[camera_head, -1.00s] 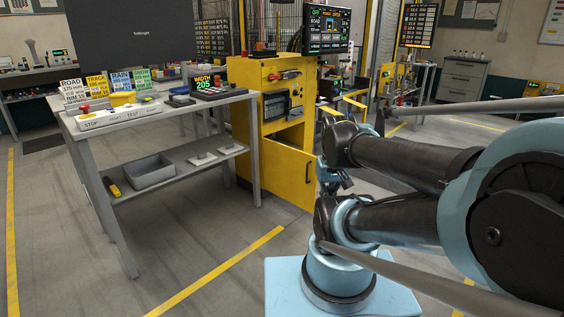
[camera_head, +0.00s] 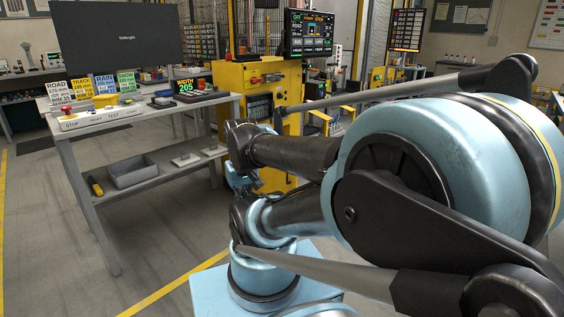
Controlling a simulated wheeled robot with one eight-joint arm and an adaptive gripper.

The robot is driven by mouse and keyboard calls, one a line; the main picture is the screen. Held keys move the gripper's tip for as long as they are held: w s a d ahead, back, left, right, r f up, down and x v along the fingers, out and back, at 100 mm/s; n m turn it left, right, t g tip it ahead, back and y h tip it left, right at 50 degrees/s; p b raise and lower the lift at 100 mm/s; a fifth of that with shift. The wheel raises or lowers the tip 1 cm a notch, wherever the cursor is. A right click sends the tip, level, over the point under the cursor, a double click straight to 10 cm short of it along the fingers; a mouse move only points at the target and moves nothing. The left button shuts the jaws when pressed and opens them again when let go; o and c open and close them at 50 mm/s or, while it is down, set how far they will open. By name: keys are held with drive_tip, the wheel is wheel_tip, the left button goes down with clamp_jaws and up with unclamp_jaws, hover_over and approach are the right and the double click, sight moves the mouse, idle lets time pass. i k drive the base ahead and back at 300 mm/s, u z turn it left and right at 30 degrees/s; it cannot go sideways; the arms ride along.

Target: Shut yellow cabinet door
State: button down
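The yellow cabinet (camera_head: 275,75) stands right of the grey workbench, with controls on its upper front. Its lower door is mostly hidden behind my arm; only a yellow patch low on the cabinet (camera_head: 274,181) shows, and I cannot tell how far open the door is. The end of my arm with my gripper (camera_head: 240,182) is in front of the cabinet's lower left part, partly covered by my own links. The fingers are too small and hidden to read, and I cannot tell whether they touch the door.
The grey workbench (camera_head: 150,112) stands close to the left of the cabinet. Its lower shelf holds a grey bin (camera_head: 133,172). A screen (camera_head: 308,33) is above the cabinet. The floor (camera_head: 165,250) in front of the bench is clear, with a yellow line.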

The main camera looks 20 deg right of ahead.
sight(274, 180)
drive_tip(key=u, duration=0.05)
drive_tip(key=i, duration=1)
drive_tip(key=z, duration=0.05)
